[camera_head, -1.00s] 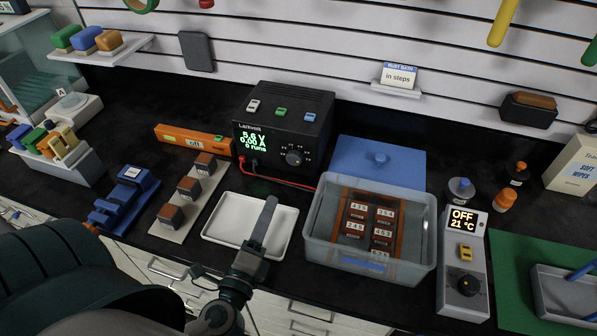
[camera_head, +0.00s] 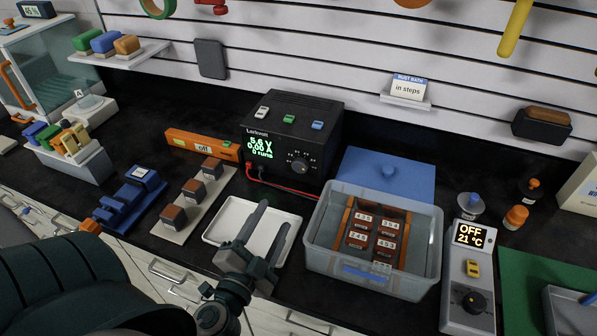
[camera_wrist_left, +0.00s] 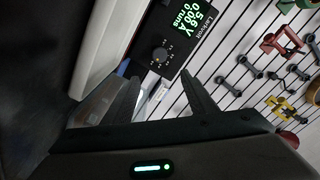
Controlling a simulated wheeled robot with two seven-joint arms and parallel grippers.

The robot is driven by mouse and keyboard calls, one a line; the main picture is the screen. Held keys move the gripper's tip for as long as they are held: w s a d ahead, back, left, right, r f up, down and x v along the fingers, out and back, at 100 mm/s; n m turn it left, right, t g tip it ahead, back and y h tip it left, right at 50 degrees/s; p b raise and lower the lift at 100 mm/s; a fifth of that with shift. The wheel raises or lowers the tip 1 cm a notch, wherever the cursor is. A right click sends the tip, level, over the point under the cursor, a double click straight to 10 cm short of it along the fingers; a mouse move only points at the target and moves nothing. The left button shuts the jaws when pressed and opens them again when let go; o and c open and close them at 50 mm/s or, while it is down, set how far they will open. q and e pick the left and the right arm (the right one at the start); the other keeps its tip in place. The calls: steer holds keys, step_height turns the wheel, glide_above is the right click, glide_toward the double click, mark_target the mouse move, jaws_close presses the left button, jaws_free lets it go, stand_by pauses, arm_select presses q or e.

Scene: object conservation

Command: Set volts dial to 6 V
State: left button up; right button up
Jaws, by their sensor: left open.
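The black power supply (camera_head: 290,140) stands at the back middle of the bench; it also shows, turned sideways, in the left wrist view (camera_wrist_left: 185,38). Its green display (camera_head: 260,146) reads 5.6 V, 0.00 A and 0 runs in the wrist view. The round dark dial (camera_head: 299,162) is on its front, right of the display; it also shows in the wrist view (camera_wrist_left: 160,54). My left gripper (camera_head: 271,222) is open and empty over the white tray, in front of the supply and apart from the dial. My right gripper is not in view.
The white tray (camera_head: 216,233) lies below my gripper. A clear tub (camera_head: 324,257) with numbered brown blocks stands right of it. Red and black leads (camera_head: 285,189) run from the supply's front toward the tub. A strip with brown blocks (camera_head: 169,234) lies left.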

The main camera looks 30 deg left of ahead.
mark_target(300, 168)
arm_select(q)
steer(key=shift+w, duration=0.1)
steer(key=shift+p+x, duration=0.55)
steer(key=shift+x, duration=0.3)
steer(key=p+x, duration=0.5)
steer(key=x, duration=0.9)
steer(key=shift+w+r+p, duration=0.1)
steer(key=shift+p, duration=0.2)
steer(key=shift+w+a, duration=0.15)
steer(key=shift+w, duration=0.5)
steer(key=c, duration=1.1)
